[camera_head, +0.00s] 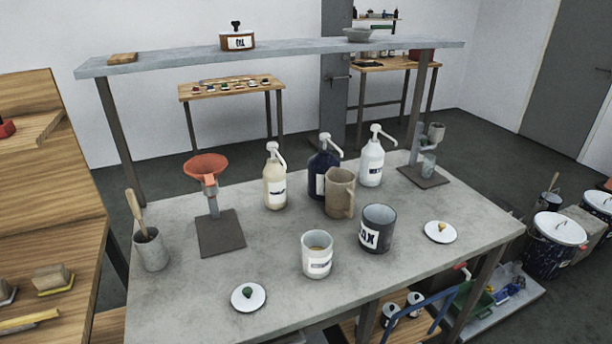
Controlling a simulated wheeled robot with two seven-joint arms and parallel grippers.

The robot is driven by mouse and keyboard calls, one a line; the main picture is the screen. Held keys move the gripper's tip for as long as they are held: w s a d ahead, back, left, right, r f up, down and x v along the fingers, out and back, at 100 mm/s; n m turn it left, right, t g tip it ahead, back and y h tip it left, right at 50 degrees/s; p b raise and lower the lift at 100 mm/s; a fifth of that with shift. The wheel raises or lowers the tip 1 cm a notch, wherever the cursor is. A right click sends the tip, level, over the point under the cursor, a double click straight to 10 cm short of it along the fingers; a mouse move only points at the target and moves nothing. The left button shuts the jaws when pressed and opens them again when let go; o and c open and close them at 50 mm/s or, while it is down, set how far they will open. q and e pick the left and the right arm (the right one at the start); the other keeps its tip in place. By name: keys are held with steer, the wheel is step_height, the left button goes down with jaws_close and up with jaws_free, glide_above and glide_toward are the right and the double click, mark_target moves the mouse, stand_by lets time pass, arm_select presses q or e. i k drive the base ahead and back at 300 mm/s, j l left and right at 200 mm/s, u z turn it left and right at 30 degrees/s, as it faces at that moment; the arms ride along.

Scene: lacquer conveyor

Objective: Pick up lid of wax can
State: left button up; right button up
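The wax can (375,232) is a dark, open can with a white label reading "AX" in part. It stands upright on the grey table's right half. A round white lid with an orange-yellow knob (440,232) lies flat on the table to its right, apart from it. Another white lid with a green knob (248,297) lies near the front edge, left of a white open can (317,258) with brownish contents. No writing shows which lid belongs to which can. Neither of my grippers is in view.
A beige mug (339,194) and pump bottles, cream (275,183), dark blue (321,174) and white (371,165), stand behind the cans. An orange funnel stand (206,168) and a grey cup (151,253) are left. A raised shelf (300,56) spans the back.

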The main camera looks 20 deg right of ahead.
mark_target(440, 231)
steer(key=z, duration=1.45)
steer(key=u, duration=0.65)
steer(key=i+l+u, duration=0.1)
steer(key=l+u, duration=1.6)
